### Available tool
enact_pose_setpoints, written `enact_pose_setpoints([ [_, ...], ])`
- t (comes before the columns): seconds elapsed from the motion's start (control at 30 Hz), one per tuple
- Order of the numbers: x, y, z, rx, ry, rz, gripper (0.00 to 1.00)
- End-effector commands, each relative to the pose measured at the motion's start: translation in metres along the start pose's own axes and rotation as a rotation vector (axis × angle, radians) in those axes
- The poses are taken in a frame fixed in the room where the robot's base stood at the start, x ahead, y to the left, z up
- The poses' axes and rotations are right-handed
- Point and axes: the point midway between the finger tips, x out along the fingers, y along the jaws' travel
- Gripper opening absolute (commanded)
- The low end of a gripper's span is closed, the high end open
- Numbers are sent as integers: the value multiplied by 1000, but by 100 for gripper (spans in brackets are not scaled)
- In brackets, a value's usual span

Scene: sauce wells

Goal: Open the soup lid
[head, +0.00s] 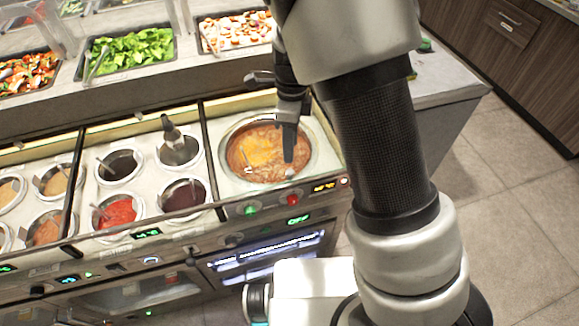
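The round soup well (240,181) is at the right end of the counter, with a metal rim. Orange-brown soup (258,150) with a yellow patch shows inside it. I cannot make out a separate lid over it; whether a clear one lies there I cannot tell. My gripper (287,140) reaches down from the upper right, in front of the well's right part as seen here. A dark finger-like part points down over the soup, and whether it touches anything is unclear. The finger gap is not clearly visible. I see nothing held.
Several smaller sauce wells, including a red sauce (116,211), sit to the left. A dark-handled utensil (172,133) stands in one. Food trays with greens (135,50) line the back shelf. Knobs and displays run along the front edge. Tiled floor (510,220) is open at right.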

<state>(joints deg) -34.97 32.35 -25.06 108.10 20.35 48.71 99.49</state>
Motion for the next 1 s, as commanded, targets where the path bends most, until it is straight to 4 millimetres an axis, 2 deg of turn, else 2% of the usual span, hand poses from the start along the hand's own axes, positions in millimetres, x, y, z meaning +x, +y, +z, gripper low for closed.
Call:
enact_pose_setpoints([
  [0.03,13,1,-1,2,2,4,38],
  [0.2,49,0,-2,2,2,3,38],
  [0.4,79,0,-1,1,1,1,38],
  [0.6,92,0,0,0,-1,0,38],
  [0.87,93,0,0,0,-1,-1,38],
  [1.0,92,0,0,0,-1,-1,16],
])
